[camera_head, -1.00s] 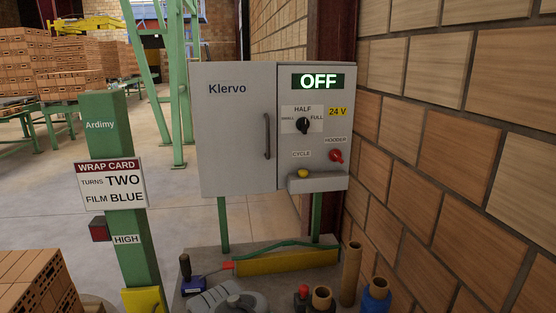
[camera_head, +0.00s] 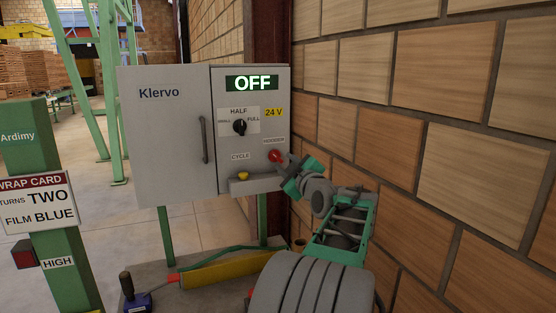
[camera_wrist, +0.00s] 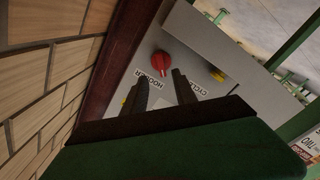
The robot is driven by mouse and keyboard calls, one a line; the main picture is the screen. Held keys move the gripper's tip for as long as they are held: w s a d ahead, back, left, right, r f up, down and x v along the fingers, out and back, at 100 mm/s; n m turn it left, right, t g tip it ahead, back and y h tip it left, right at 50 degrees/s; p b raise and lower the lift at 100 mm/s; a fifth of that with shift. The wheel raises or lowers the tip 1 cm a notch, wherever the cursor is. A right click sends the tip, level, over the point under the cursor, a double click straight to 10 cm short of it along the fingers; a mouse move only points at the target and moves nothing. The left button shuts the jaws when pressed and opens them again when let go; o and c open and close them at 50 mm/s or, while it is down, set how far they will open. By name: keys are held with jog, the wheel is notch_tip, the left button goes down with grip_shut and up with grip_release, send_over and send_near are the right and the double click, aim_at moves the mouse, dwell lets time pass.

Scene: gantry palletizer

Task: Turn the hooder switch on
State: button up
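The hooder switch (camera_head: 275,156) is a red knob under the HOODER label on the right side of the grey Klervo cabinet (camera_head: 165,130). The green display (camera_head: 251,83) above reads OFF. My gripper (camera_head: 287,170) is just right of and below the red switch in the head view. In the wrist view the red switch (camera_wrist: 161,60) lies ahead of the two dark fingers of my gripper (camera_wrist: 159,84), which are apart with nothing between them. The fingers appear short of the knob; exact contact cannot be told.
A black selector (camera_head: 239,127) is above. A brick wall (camera_head: 440,110) stands close on the right. Below is a bench with a yellow bar (camera_head: 228,270).

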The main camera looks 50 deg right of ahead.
aim_at(277, 157)
jog(key=p+x, duration=0.1)
jog(key=x, duration=0.5)
jog(key=shift+w+d+f+p, duration=0.1)
jog(key=shift+w+p, duration=0.2)
jog(key=shift+p, duration=0.1)
jog(key=shift+c, duration=0.3)
grip_shut()
